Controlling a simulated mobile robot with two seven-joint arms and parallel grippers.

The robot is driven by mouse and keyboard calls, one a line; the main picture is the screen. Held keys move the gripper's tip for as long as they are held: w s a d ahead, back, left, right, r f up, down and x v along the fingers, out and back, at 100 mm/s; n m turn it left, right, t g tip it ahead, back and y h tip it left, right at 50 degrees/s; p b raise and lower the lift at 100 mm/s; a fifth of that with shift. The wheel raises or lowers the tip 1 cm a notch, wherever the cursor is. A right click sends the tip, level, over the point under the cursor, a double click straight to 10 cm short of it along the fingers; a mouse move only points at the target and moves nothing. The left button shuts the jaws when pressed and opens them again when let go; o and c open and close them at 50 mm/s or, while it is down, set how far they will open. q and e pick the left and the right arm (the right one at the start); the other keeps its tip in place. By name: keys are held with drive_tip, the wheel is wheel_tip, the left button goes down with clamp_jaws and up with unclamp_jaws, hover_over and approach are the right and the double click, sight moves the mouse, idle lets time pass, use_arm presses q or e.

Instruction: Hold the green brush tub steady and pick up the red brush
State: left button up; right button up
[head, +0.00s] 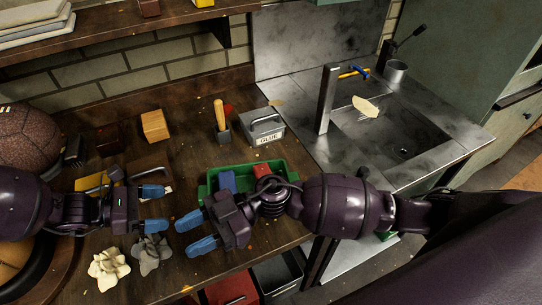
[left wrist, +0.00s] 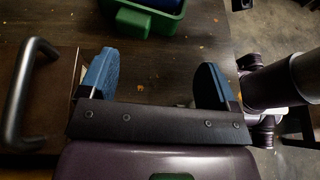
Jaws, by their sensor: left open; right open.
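The green tub (head: 290,165) stands on the wooden workbench, partly hidden behind my right arm. A blue brush (head: 227,181) and a red item (head: 261,170), apparently the red brush, are in it. The tub's near edge also shows at the top of the left wrist view (left wrist: 135,23), with something blue inside. My left gripper (head: 154,208) is open and empty, left of the tub. My right gripper (head: 194,233) is open and empty, in front and left of the tub, its fingers pointing left towards my left gripper. Neither gripper touches the tub.
Two crumpled cloths, cream (head: 108,268) and grey (head: 151,254), lie near the front edge. A glue box (head: 263,127) and a wooden-handled tool (head: 219,115) stand behind the tub. A leather ball (head: 28,135) is at left, a metal sink (head: 385,135) at right.

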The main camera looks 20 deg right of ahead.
drive_tip(key=w+d+f+n+h, duration=0.1)
drive_tip(key=w+d+n+h, duration=0.1)
drive_tip(key=d+n+h, duration=0.1)
drive_tip(key=w+d+f+n+h, duration=0.1)
drive_tip(key=w+d+n+h, duration=0.1)
drive_tip(key=d+h, duration=0.4)
drive_tip(key=w+d+f+n+h, duration=0.1)
drive_tip(key=w+d+n+h, duration=0.2)
drive_tip(key=w+d+h, duration=0.1)
drive_tip(key=shift+w+d+f+n+t+h, duration=0.2)
drive_tip(key=shift+d+n+t+h, duration=0.15)
drive_tip(key=shift+h, duration=0.25)
use_arm(q)
drive_tip(key=shift+d, duration=0.1)
use_arm(e)
drive_tip(key=w+d+h, duration=0.1)
drive_tip(key=d, duration=0.1)
drive_tip(key=w+d+t+h, duration=0.1)
drive_tip(key=w+d, duration=0.1)
drive_tip(key=w+d+r+t+h, duration=0.1)
drive_tip(key=w+d+h, duration=0.1)
drive_tip(key=shift+d+r+t, duration=0.1)
drive_tip(key=shift+d+t, duration=0.15)
use_arm(q)
drive_tip(key=x, duration=1)
drive_tip(key=shift+d+f, duration=0.15)
drive_tip(key=shift+d, duration=0.15)
clamp_jaws()
